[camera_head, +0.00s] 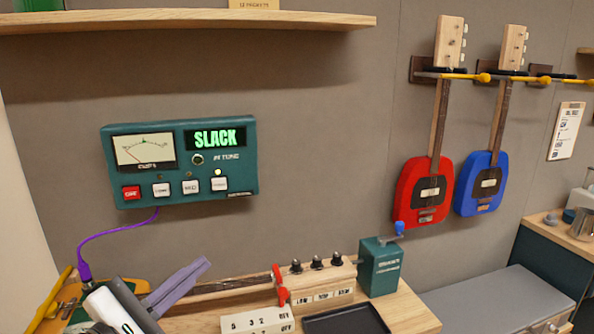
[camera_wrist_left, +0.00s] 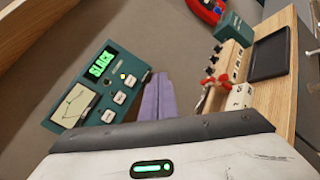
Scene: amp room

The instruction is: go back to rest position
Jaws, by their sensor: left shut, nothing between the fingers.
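My left gripper (camera_head: 182,283) comes in at the bottom left of the head view, with its purple fingers together and nothing between them. Its fingers also show in the left wrist view (camera_wrist_left: 157,97). It is in front of the left part of the wooden workbench (camera_head: 408,312), below the green tuner box (camera_head: 240,187) on the wall, and appears apart from that box. The tuner box has a dial and a display reading "SLACK"; it also shows in the left wrist view (camera_wrist_left: 110,112). My right gripper is not in view.
A wooden block with black knobs (camera_head: 318,285), a green crank box (camera_head: 380,268), a white labelled block (camera_head: 258,322) and a black tray (camera_head: 345,322) crowd the bench. A purple cable (camera_head: 105,233) hangs from the tuner box. A shelf (camera_head: 200,20) juts out above. Red (camera_head: 423,190) and blue (camera_head: 481,188) guitars hang right.

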